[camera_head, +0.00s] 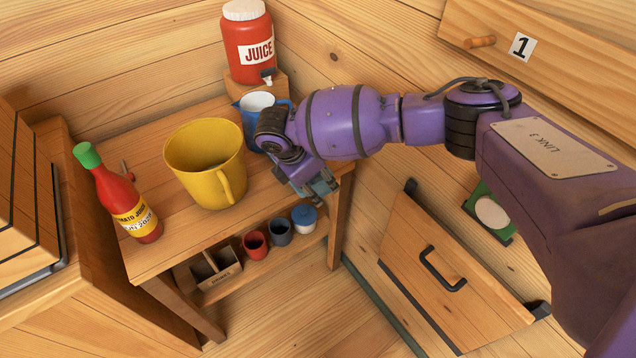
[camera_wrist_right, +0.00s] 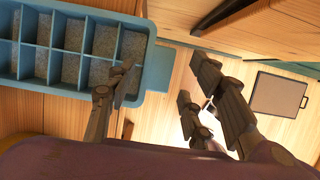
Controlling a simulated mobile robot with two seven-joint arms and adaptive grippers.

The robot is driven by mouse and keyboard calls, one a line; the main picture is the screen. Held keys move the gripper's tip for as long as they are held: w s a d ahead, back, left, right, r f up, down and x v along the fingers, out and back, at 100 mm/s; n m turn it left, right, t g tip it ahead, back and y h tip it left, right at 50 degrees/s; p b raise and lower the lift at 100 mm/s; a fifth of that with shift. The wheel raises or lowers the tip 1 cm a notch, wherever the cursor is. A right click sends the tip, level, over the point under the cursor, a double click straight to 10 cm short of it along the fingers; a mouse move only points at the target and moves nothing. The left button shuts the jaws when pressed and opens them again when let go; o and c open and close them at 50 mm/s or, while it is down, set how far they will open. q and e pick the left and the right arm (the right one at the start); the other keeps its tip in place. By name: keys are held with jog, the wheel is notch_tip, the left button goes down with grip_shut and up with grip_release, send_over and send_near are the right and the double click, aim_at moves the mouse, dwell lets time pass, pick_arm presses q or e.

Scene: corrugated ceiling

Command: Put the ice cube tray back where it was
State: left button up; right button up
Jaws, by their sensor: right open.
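The ice cube tray (camera_wrist_right: 150,48) is blue, with pale, grainy contents in its compartments. It shows at the upper left of the right wrist view, on or close to a wooden surface. I cannot make it out clearly in the head view. My right gripper (camera_head: 314,184) is over the right end of the wooden table, near the blue jug. In the right wrist view my right gripper (camera_wrist_right: 158,92) is open, with one finger overlapping the tray's right end. I cannot tell whether it touches the tray. My left gripper is not in view.
The table (camera_head: 150,262) holds a yellow pot (camera_head: 190,165), a tomato juice bottle (camera_head: 128,205) and a blue jug (camera_head: 257,101). A juice dispenser (camera_head: 248,42) stands behind. Cups, including a red cup (camera_head: 255,246), and a wooden box (camera_head: 215,272) sit on the lower shelf.

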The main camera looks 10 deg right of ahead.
jog(key=w+p+v, duration=0.1)
jog(key=p+v, duration=0.3)
jog(key=v, duration=0.6)
jog(key=s+a+f+m+t+y, duration=0.1)
jog(key=s+a+f+m+y, duration=0.8)
jog(key=s+a+f, duration=1.05)
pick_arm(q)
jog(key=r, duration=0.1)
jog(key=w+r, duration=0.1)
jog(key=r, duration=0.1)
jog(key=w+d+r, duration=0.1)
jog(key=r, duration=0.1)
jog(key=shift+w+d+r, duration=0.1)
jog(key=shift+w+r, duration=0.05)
pick_arm(e)
jog(key=s+d+m+t+h, duration=0.1)
jog(key=s+d+m, duration=0.3)
jog(key=d, duration=0.5)
jog(key=s+d+m+t+h, duration=0.2)
jog(key=s+d+m+t, duration=0.1)
jog(key=s+d, duration=0.5)
jog(key=s+d+f+m+t+h, duration=0.1)
jog(key=s+d+m, duration=0.4)
jog(key=d, duration=0.7)
jog(key=shift+s+m+t, duration=0.3)
jog(key=shift+s+t, duration=0.1)
jog(key=shift+t, duration=0.1)
